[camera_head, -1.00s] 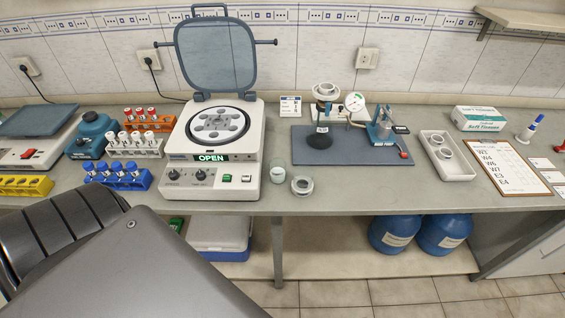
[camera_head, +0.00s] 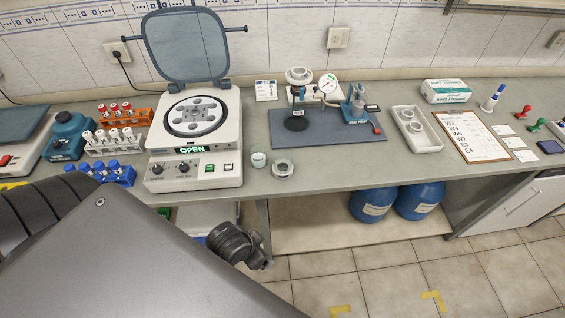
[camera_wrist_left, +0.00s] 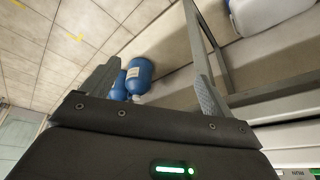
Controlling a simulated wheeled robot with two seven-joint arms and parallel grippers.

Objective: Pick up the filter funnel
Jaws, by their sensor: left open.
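A pale round funnel (camera_head: 299,75) sits at the top of a small stand on the blue-grey mat, above a dark flask (camera_head: 296,122). It looks like the filter funnel. A short grey-white ringed cup (camera_head: 283,169) stands near the bench's front edge, beside a small beaker (camera_head: 258,157). In the left wrist view my left gripper (camera_wrist_left: 157,72) is open and empty, its two fingers wide apart, with the floor and under-bench area beyond. The funnel is not seen there. In the head view my left arm covers the lower left. My right gripper is not in view.
A centrifuge with its lid up (camera_head: 192,130) stands left of the beaker. A gauge (camera_head: 328,83) and a blue device (camera_head: 356,105) are close right of the funnel. A white tray (camera_head: 430,146) holds two cups. Blue jugs (camera_head: 373,204) stand below the bench.

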